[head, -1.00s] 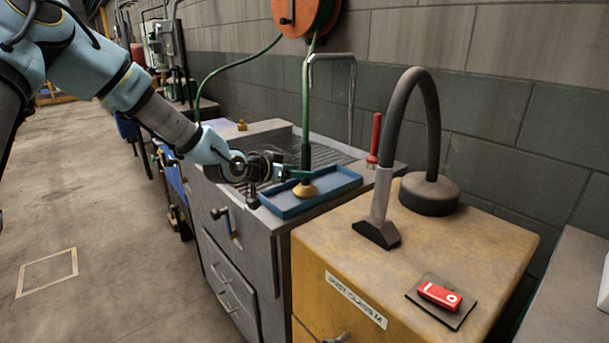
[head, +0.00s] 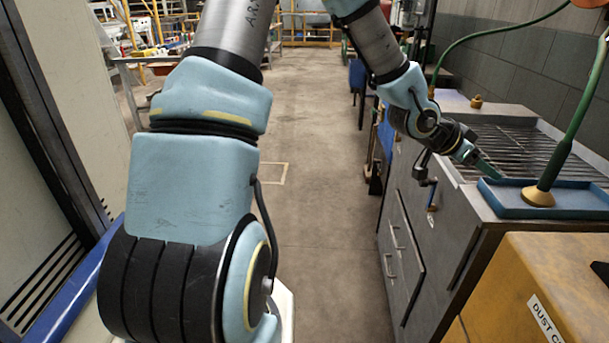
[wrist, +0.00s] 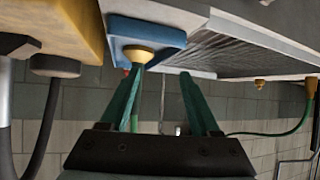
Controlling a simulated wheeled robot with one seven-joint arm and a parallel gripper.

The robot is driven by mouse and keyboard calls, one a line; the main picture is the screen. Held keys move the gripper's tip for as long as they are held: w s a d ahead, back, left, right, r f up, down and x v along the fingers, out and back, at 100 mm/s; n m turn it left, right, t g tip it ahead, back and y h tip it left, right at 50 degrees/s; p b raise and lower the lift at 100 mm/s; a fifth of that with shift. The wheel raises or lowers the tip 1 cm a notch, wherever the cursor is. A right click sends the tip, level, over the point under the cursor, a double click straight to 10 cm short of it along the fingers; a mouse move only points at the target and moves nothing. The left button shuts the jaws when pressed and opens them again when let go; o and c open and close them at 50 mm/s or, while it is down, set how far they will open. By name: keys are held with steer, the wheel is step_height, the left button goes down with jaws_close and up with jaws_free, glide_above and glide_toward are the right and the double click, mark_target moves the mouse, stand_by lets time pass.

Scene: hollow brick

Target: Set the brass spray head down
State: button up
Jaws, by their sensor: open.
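The brass spray head (head: 538,197) stands upright, wide end down, in the blue tray (head: 498,203) on the grey bench. A green hose or handle rises from it. My gripper (head: 490,170) is open and empty, at the tray's left side and apart from the spray head. In the wrist view, which looks upside down, my gripper (wrist: 161,73) has its two green fingers spread. The spray head (wrist: 137,54) shows just beyond the left finger's tip, with the blue tray (wrist: 172,38) around it. That finger hides part of the hose.
A slatted grate (head: 520,145) fills the bench top behind the tray. A small brass piece (head: 476,101) sits at its far edge. The yellow dust cabinet (head: 530,280) stands close in front at the right. The floor (head: 325,200) left of the bench is clear.

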steer(key=w+a+f+n+t+y, duration=0.1)
steer(key=w+a+n+y, duration=0.15)
steer(key=a, duration=0.55)
steer(key=w+a+f+n+y, duration=0.1)
steer(key=a+f+n+y, duration=0.15)
steer(key=a, duration=0.55)
steer(key=w+a+n+t+y, duration=0.1)
steer(key=w+a+y, duration=0.15)
steer(key=a, duration=0.55)
steer(key=s+a+r+n+g+y, duration=0.1)
steer(key=s+a+n, duration=0.3)
steer(key=a, duration=0.5)
steer(key=s+a+r+n+g+y, duration=0.1)
steer(key=s+a+n, duration=0.3)
steer(key=a, duration=0.6)
steer(key=shift+s+a+g+y, duration=0.15)
steer(key=shift+s+g+y, duration=0.25)
steer(key=shift+s+y, duration=0.55)
